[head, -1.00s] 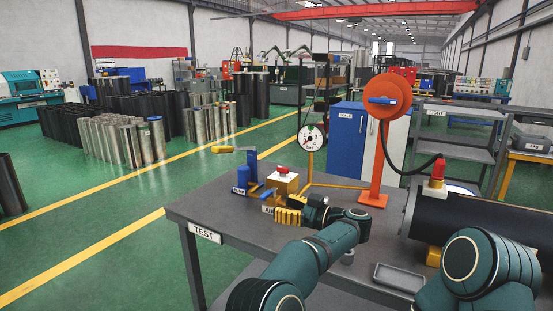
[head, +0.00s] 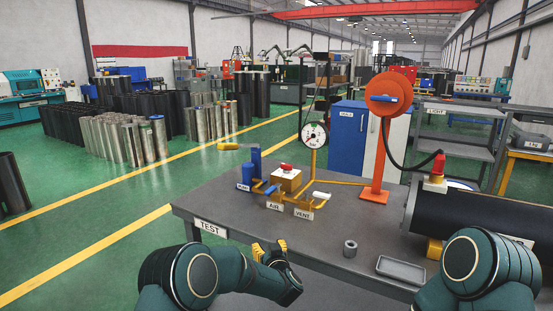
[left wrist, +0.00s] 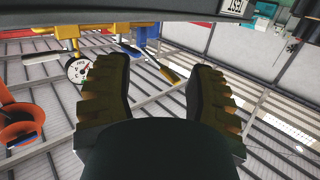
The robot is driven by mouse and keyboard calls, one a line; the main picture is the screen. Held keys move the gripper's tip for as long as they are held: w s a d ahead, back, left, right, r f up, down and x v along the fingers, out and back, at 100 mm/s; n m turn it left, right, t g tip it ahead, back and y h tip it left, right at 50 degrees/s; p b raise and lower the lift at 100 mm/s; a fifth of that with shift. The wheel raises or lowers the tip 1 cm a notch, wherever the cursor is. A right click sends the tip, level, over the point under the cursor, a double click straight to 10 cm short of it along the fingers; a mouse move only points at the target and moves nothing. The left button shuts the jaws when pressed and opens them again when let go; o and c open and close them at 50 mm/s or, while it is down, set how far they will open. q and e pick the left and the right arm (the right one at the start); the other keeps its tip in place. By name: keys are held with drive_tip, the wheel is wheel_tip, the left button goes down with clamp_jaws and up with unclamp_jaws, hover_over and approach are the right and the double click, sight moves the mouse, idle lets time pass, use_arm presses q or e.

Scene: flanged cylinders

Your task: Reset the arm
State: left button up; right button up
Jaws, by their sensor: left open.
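My left gripper (head: 268,250) has yellow fingers and is folded back at the near edge of the grey test table (head: 340,225), low in the head view. In the left wrist view its two fingers (left wrist: 160,85) are spread apart with nothing between them. My left arm bends beside it at the bottom of the head view. My right arm shows at the lower right, but its gripper is out of frame.
The table holds a pump (head: 250,172), AIR and VENT valves (head: 290,187), a gauge (head: 314,135), an orange reel stand (head: 380,150), a grey ring (head: 350,248), a tray (head: 401,269) and a black flanged cylinder (head: 490,215).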

use_arm(q)
drive_tip(key=s+a+f+m+g+h, duration=0.1)
drive_tip(key=s+a+f+g+h, duration=0.15)
drive_tip(key=s+f, duration=0.55)
drive_tip(key=s+a+f+m+g+h, duration=0.1)
drive_tip(key=s+a+f+g+h, duration=0.1)
drive_tip(key=s+f+g+h, duration=0.4)
drive_tip(key=s+a+f+g, duration=0.1)
drive_tip(key=s+f+g, duration=0.1)
drive_tip(key=s, duration=1.2)
drive_tip(key=s+a+f+n+g, duration=0.1)
drive_tip(key=s+a+f+g, duration=0.1)
drive_tip(key=s, duration=1.1)
drive_tip(key=shift+s+f+g, duration=0.4)
drive_tip(key=shift+f+g, duration=0.45)
